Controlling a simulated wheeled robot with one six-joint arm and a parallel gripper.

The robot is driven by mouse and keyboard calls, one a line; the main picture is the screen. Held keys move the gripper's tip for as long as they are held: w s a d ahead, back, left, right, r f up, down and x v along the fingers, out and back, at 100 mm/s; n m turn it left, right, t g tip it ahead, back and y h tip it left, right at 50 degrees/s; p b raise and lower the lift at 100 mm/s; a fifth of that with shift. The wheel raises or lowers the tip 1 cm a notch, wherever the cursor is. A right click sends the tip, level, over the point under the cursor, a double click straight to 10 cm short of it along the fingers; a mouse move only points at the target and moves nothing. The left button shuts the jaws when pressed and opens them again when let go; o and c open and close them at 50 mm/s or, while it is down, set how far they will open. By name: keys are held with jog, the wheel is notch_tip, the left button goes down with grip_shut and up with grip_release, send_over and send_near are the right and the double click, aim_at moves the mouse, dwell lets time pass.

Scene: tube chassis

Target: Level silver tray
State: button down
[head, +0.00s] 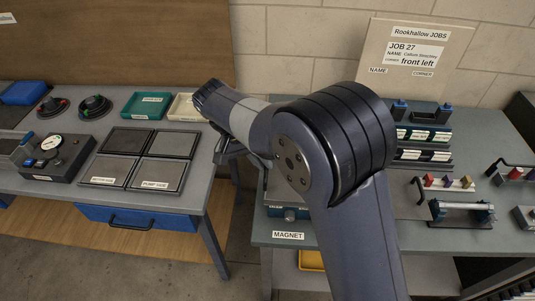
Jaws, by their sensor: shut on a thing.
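My gripper (229,148) shows only in part, as a dark shape below my wrist, in the gap between the two benches. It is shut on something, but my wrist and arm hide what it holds. I cannot pick out a silver tray for certain. A boxy device (287,213) with a blue knob stands behind a MAGNET label (289,236) on the right bench, mostly covered by my arm.
The left bench (203,187) also holds a gauge box (57,158), two round dark items, a green tray (146,105) and a cream tray (184,107). The right bench (400,235) carries racks and a rod fixture (461,212). A job board (415,60) stands behind.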

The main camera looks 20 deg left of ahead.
jog(key=shift+a+f, duration=0.2)
jog(key=shift+f, duration=0.1)
jog(key=shift+s, duration=0.1)
jog(key=c, duration=1.5)
grip_release()
jog(key=shift+a+f, duration=0.1)
jog(key=shift+a, duration=0.05)
jog(key=b+v, duration=0.1)
jog(key=v, duration=0.9)
jog(key=shift+a+r, duration=0.15)
jog(key=shift+r, duration=0.25)
jog(key=shift+f, duration=0.1)
